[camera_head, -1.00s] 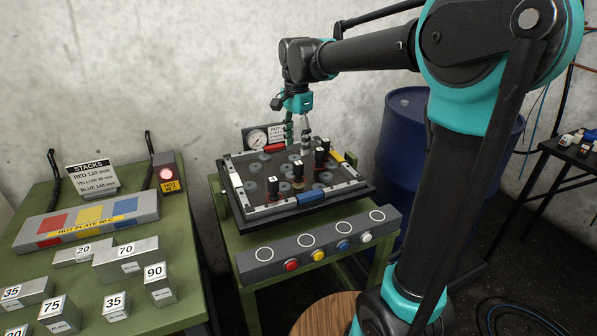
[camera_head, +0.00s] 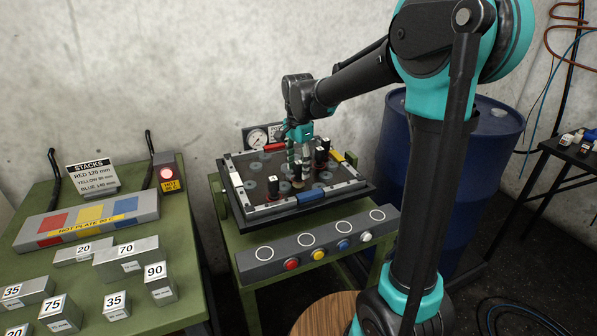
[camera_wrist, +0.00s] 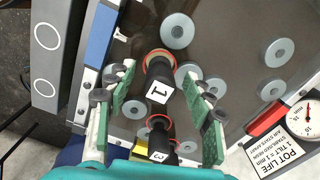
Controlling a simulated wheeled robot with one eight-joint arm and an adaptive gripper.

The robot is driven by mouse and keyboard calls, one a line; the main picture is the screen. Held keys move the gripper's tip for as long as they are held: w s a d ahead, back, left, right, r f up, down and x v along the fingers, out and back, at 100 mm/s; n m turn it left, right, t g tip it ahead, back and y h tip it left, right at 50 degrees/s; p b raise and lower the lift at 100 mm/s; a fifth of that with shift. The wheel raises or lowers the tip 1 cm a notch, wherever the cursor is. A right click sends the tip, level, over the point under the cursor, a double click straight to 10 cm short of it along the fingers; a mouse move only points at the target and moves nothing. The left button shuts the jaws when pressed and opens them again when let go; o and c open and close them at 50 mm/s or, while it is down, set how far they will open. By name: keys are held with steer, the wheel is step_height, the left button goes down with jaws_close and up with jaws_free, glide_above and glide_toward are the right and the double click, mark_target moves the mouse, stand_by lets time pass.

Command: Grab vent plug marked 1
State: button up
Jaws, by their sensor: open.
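The vent plug marked 1 (camera_wrist: 158,90) is black with a white label and a red ring at its far end. In the wrist view it stands between the two green-padded fingers of my gripper (camera_wrist: 157,78), with a gap on each side. My gripper is open and empty, pointing down over the tray; it also shows in the head view (camera_head: 299,160). A second black plug marked 3 (camera_wrist: 160,140) stands close by, nearer the gripper's palm. In the head view several black plugs stand on the tray, and their numbers are too small to read.
The framed tray (camera_head: 240,207) sits on a green stand and holds several grey discs (camera_wrist: 178,30). A blue block (camera_wrist: 100,35) is on its front edge. A gauge (camera_wrist: 300,115) stands behind it. A panel with coloured buttons (camera_head: 318,240) is in front. A blue drum (camera_head: 395,150) stands at right.

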steer(key=shift+c, duration=0.2)
jaws_close()
steer(key=shift+r, duration=0.15)
